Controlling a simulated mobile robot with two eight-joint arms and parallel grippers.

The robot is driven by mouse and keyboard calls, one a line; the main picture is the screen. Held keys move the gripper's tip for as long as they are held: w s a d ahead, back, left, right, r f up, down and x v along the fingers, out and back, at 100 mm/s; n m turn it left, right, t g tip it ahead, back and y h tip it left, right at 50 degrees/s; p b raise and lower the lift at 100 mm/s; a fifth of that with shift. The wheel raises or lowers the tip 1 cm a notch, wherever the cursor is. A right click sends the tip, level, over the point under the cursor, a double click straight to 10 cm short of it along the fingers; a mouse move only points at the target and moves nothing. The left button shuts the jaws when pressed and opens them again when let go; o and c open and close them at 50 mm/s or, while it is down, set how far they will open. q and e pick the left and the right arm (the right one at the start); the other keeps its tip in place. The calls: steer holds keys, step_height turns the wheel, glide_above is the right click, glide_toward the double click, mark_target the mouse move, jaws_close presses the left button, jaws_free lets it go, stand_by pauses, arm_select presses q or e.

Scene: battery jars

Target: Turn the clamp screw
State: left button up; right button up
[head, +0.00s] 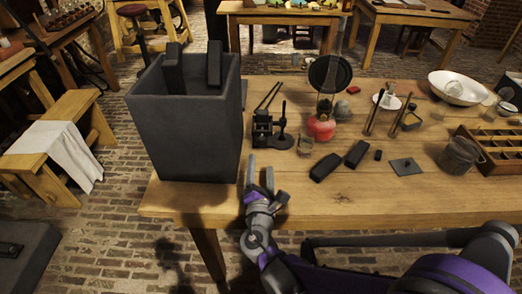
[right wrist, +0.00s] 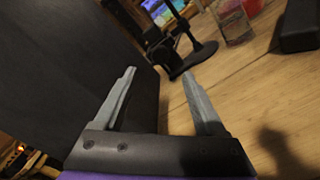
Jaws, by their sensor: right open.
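A small black metal device (head: 264,130), which looks like the clamp, stands on the wooden table just right of the big dark jar. An upright post with a knob (head: 283,118) rises from its round foot; I cannot tell if this is the clamp screw. Part of the device, with a round dark foot (right wrist: 200,55), shows at the top of the right wrist view. My right gripper (head: 260,166) is open and empty at the table's near edge, in front of the device and apart from it. Its fingers (right wrist: 158,76) also show in the right wrist view. My left gripper is out of view.
The tall dark jar (head: 190,130) with two dark plates (head: 173,68) inside stands close on the left. The front strip of the table is clear.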

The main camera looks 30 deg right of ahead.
mark_target(262, 144)
steer(key=b+x, duration=0.1)
steer(key=x, duration=1)
jaws_close()
